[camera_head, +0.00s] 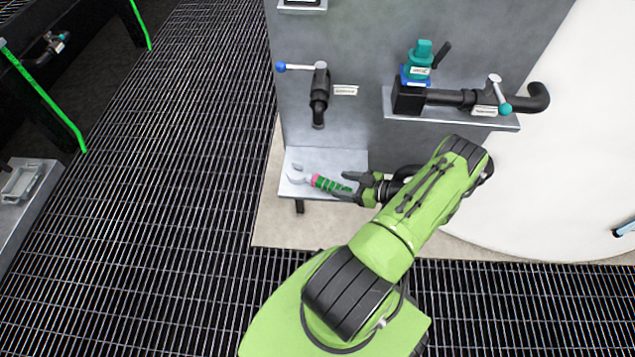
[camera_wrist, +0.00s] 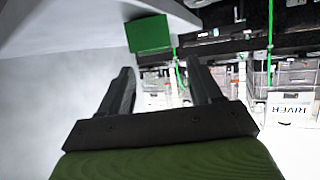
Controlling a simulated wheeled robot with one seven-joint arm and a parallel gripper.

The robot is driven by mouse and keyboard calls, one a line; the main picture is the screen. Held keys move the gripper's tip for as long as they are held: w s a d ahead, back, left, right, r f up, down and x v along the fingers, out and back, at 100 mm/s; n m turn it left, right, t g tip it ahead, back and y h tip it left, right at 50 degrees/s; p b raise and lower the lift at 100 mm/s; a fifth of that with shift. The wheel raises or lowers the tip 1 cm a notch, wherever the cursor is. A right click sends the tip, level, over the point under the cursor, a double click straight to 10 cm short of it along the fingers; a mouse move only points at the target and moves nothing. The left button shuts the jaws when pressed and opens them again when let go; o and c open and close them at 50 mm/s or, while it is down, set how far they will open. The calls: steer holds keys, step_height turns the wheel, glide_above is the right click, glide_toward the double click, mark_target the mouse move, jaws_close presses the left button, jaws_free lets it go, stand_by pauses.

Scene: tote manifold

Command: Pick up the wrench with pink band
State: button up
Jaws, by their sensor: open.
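The wrench lies on a small grey shelf (camera_head: 345,160) low on the panel. It has a silver head at the left, a pink band (camera_head: 316,180) and a green handle (camera_head: 328,185) with dark stripes. My gripper (camera_head: 344,184) is open at the right end of the handle, its fingers pointing left. I cannot tell whether the handle is between the fingers or touching them. In the wrist view my open fingers (camera_wrist: 158,85) have nothing visibly clamped between them. A green block-like shape (camera_wrist: 149,35) shows ahead of them; I cannot tell if it is the handle.
The grey panel (camera_head: 350,130) rises behind the shelf. It carries a blue-knobbed valve (camera_head: 319,85) above the wrench and a pipe assembly (camera_head: 450,97) on a higher ledge at right. A large white rounded body (camera_head: 570,170) stands at right. Dark grating (camera_head: 150,200) is open at left.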

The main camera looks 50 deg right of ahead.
mark_target(323, 181)
steer(key=b+x, duration=0.1)
steer(key=x, duration=0.6)
steer(key=shift+b, duration=0.4)
steer(key=shift+r, duration=0.1)
jaws_close()
